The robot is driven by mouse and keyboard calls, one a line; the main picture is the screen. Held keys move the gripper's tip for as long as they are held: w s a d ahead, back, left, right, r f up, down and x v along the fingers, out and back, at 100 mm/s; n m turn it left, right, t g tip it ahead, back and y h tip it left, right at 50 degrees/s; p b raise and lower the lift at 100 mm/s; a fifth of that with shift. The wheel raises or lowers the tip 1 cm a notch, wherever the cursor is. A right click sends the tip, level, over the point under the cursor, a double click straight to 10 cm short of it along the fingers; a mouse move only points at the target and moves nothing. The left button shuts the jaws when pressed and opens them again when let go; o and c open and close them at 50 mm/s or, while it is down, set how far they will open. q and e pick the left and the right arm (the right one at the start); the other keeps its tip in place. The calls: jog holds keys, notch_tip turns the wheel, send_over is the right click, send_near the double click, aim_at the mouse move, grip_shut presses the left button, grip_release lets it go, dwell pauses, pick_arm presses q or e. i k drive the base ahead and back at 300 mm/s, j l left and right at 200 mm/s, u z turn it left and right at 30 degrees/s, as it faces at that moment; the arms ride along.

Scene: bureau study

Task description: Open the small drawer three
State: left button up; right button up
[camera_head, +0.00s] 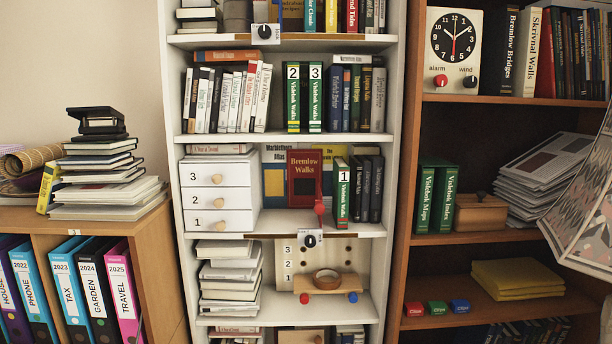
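A small white drawer unit (256,205) stands on the middle shelf of the white bookcase. Its three drawers are stacked and numbered. Drawer three (232,174) is the top one, with a round wooden knob (216,179) at its middle. Drawer two (235,197) is below it and drawer one (235,221) is at the bottom, each with a similar knob. All three fronts look flush and shut. Neither of my grippers shows in the head view.
A book (218,149) lies on top of the unit. A dial box (310,239) sits at the shelf edge. A patterned sheet (590,215) juts in at the right.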

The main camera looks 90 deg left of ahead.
aim_at(213, 174)
jog(key=u, duration=0.5)
jog(key=k+l+u, duration=0.1)
jog(key=u, duration=0.85)
jog(key=k+u, duration=0.1)
jog(key=u, duration=0.35)
jog(key=i+u, duration=0.1)
jog(key=u, duration=1.2)
